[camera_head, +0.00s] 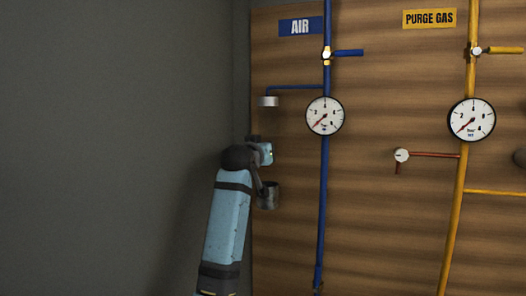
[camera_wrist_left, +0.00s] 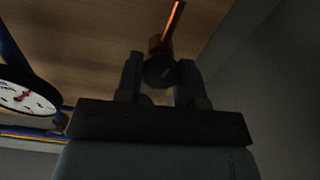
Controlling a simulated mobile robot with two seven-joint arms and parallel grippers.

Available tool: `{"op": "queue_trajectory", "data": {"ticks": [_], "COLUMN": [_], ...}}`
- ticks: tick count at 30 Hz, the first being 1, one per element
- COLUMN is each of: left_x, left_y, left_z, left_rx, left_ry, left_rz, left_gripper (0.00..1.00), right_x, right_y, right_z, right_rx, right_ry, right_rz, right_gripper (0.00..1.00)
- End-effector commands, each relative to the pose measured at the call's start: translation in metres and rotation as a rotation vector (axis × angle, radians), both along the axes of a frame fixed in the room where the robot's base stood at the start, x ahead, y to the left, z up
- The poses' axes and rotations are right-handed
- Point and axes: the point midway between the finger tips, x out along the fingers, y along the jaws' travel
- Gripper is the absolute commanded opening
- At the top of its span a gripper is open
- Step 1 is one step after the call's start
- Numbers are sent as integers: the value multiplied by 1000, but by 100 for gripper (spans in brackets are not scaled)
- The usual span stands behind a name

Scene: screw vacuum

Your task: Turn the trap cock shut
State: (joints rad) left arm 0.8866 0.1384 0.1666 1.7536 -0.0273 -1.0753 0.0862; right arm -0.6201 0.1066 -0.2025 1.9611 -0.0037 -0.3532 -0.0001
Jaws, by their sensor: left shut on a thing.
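My left gripper (camera_head: 263,152) is at the left edge of the wooden board, below the small grey fitting on the blue air line. In the left wrist view its two fingers stand on either side of a dark round cock (camera_wrist_left: 158,71) and are shut on it. An orange-red bar (camera_wrist_left: 174,20) sticks out beyond the cock, slanted in that view. In the head view the gripper and wrist hide the cock, so how far it is turned cannot be told. A dark metal cup (camera_head: 269,196) hangs just below the gripper. My right gripper is not in view.
The blue air pipe (camera_head: 323,190) with its gauge (camera_head: 325,116) runs close to the right of my gripper. The grey fitting (camera_head: 267,101) sits above it. The yellow purge gas pipe (camera_head: 455,210) and a white-capped red fitting (camera_head: 402,155) are farther right. A bare grey wall (camera_head: 120,130) is at left.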

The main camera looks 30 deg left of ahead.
Motion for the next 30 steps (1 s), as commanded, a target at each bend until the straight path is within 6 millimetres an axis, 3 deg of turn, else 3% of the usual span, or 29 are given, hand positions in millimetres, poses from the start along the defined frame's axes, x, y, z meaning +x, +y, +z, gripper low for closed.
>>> {"op": "queue_trajectory", "data": {"ticks": [8, 17, 18, 21, 30], "left_x": [0, 0, 0, 0, -1], "left_y": [0, -1, -1, -1, -2], "left_z": [0, -1, -1, -1, -1], "left_rx": [211, 227, 227, 226, 227], "left_ry": [51, 56, 56, 55, 55], "left_rz": [1, -1, -1, -1, 0], "left_gripper": [11, 11, 40, 60, 60], "right_x": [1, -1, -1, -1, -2], "right_y": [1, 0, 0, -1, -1], "right_z": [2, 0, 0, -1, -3], "right_rx": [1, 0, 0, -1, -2], "right_ry": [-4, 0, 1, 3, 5], "right_rz": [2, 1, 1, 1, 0], "right_gripper": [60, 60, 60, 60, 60]}}
